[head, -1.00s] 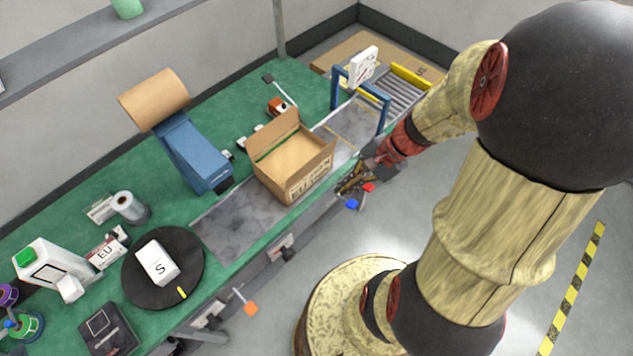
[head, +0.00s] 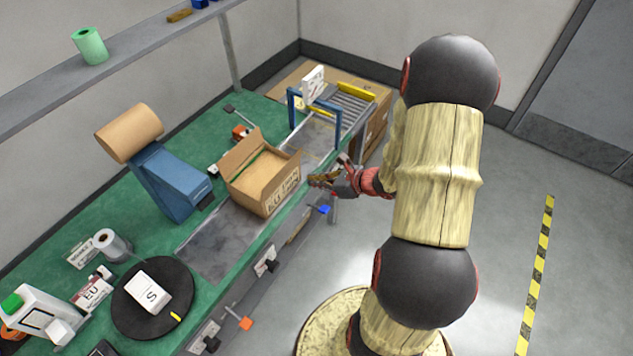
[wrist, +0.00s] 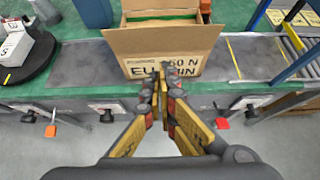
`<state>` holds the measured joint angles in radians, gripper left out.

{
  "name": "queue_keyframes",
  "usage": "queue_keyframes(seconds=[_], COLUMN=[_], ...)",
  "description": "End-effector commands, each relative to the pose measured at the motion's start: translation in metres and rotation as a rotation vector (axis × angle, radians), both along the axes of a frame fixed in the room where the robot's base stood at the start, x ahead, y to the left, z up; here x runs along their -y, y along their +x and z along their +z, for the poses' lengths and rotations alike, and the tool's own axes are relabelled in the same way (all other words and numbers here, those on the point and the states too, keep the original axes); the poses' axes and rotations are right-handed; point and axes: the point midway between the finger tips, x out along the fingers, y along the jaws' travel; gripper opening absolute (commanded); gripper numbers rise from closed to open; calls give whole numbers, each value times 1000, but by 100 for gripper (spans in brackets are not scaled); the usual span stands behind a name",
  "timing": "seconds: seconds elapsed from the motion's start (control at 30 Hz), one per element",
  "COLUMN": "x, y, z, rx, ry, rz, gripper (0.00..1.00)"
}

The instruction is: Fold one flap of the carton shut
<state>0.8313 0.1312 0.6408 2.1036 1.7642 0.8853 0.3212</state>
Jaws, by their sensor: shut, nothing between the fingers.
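The brown carton (head: 268,190) stands on the grey strip of the green bench in the head view, with one flap (head: 241,153) raised at its far side. In the wrist view the carton (wrist: 135,66) is straight ahead, its printed near wall facing me and a near flap (wrist: 165,38) standing along that wall's top. A green edge shows at the carton's back. My gripper (head: 313,181) is shut and empty, just to the right of the carton in front of the bench edge. In the wrist view my gripper's fingertips (wrist: 160,72) overlap the printed wall; I cannot tell whether they touch it.
A blue arch (head: 315,116) and a roller conveyor (head: 350,100) stand beyond the carton. A blue dispenser with a brown paper roll (head: 130,133) is left of it. A black turntable (head: 124,314) holds a white box. Small levers (head: 322,209) project from the bench front. The floor at right is clear.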

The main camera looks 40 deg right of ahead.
Motion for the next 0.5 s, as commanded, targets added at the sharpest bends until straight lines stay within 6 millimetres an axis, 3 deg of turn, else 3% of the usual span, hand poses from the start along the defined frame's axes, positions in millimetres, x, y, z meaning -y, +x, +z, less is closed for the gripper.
queue_keyframes(seconds=[0.3,0.5], x=[-20,-28], y=[48,74], z=[-38,-31], rx=[-2,0], ry=[0,-2], rz=[5,5], gripper=[0,0])
